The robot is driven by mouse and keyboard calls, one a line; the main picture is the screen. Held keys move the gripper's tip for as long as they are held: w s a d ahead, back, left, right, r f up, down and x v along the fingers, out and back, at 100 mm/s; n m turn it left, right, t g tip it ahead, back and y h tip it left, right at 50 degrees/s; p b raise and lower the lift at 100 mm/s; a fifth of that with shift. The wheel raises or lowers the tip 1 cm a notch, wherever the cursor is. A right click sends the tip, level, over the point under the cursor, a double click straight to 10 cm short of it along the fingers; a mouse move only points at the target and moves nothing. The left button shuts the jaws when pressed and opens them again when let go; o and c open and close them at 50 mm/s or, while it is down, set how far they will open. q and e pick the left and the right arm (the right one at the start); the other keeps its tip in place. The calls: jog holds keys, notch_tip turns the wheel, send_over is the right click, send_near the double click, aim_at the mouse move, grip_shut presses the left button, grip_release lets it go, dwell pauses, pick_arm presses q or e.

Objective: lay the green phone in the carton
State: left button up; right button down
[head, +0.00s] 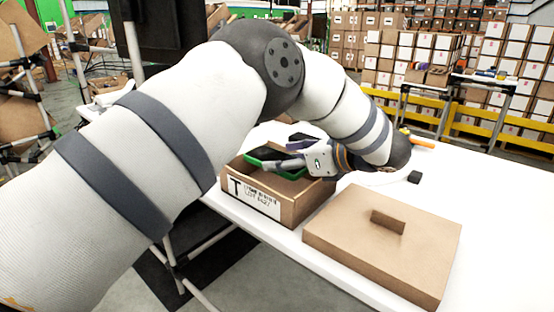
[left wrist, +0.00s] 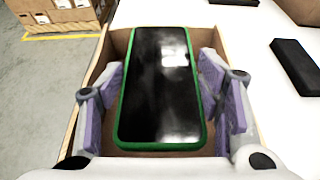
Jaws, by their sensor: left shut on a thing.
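The green phone (head: 268,155) has a black screen and a green case. My left gripper (head: 285,158) is shut on it, over the opening of the open brown carton (head: 305,204). In the left wrist view the phone (left wrist: 160,85) lies screen up between the purple finger pads of the gripper (left wrist: 163,100), within the outline of the carton's walls (left wrist: 98,62). Its long sides run along the carton's walls. I cannot tell whether its underside touches the carton's floor. My right gripper is not in view.
A flat brown box (head: 385,240) with an upright tab on top sits right of the carton on the white table (head: 480,200). A small black block (head: 415,177) and an orange item (head: 421,142) lie farther back. The table's right side is clear.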

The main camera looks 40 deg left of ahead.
pick_arm(q)
jog(key=shift+w+a+f, duration=0.15)
jog(key=shift+a+f, duration=0.1)
jog(key=shift+f, duration=0.25)
jog(key=shift+w+r, duration=0.1)
jog(key=shift+r, duration=0.05)
jog(key=shift+d+r, duration=0.1)
jog(key=shift+d, duration=0.35)
jog(key=shift+a+f, duration=0.2)
jog(key=shift+f, duration=0.4)
jog(key=o, duration=1.3)
jog(key=shift+r, duration=0.1)
